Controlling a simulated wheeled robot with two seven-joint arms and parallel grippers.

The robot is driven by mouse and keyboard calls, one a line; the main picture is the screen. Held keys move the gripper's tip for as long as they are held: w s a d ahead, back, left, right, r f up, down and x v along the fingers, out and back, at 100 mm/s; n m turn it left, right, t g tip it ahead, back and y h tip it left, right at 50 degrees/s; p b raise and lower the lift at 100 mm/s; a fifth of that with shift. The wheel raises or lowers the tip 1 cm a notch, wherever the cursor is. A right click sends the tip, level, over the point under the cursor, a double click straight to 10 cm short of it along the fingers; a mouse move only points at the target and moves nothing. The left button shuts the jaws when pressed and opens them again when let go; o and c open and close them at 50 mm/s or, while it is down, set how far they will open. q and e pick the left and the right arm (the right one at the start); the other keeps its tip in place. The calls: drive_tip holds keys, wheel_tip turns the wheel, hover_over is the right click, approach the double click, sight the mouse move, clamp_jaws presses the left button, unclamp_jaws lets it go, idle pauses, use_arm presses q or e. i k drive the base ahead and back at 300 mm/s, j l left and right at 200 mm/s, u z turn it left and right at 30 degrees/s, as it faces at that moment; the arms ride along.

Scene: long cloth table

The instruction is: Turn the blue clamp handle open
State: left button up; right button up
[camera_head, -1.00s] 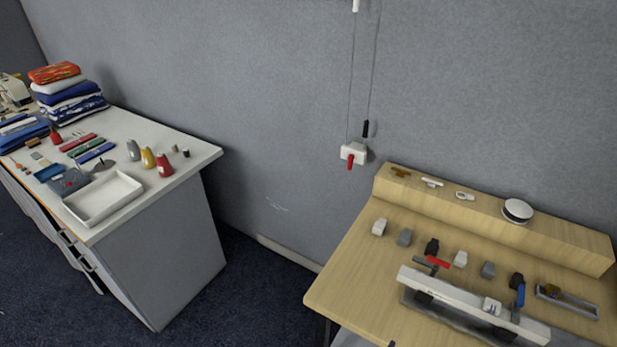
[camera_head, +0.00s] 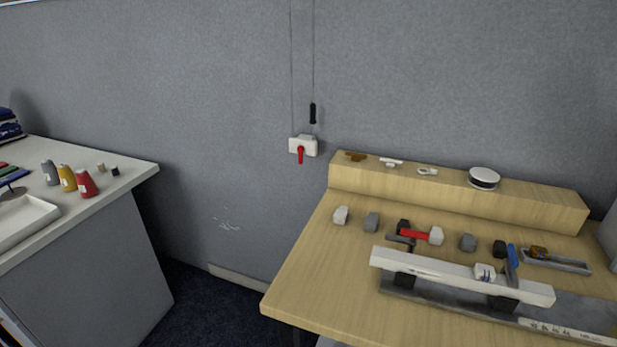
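The blue clamp handle (camera_head: 513,257) stands up at the right part of the wooden bench, behind the right end of a long white bar (camera_head: 450,273). A red clamp handle (camera_head: 414,235) lies roughly level behind the left part of that bar. The bar sits over dark blocks on a grey base plate (camera_head: 440,306). Neither of my grippers shows in the head view, so their state cannot be seen.
The wooden bench (camera_head: 300,285) has a raised back ledge (camera_head: 450,200) with small parts and a round white-topped item (camera_head: 484,178). Several small blocks and a grey tray (camera_head: 556,263) lie near the bar. A white table (camera_head: 110,185) stands left, with floor between.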

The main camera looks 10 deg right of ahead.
sight(512, 264)
drive_tip(key=z, duration=1.65)
